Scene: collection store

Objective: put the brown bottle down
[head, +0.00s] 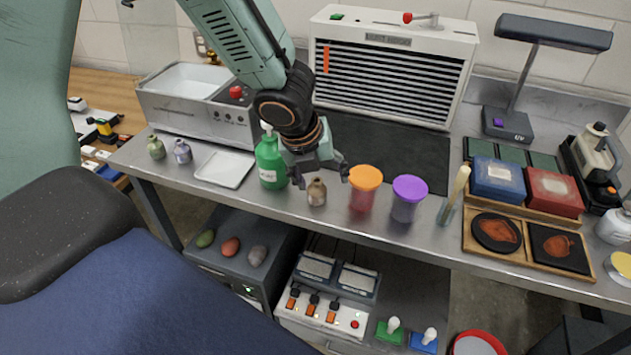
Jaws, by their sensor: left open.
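The brown bottle (316,192) stands upright on the steel bench (420,236) near its front edge. My left gripper (318,182) is over the bottle with its fingers spread to either side, open. A gap shows between the bottle and the right finger. Whether the left finger touches the bottle I cannot tell. The green pump bottle (270,163) stands close to the left of the gripper. My right gripper is not in view.
A jar with an orange lid (365,178) and one with a purple lid (409,188) stand right of the bottle. A white tray (224,168) and two small bottles (157,148) are left. A dark mat (385,150) lies clear behind.

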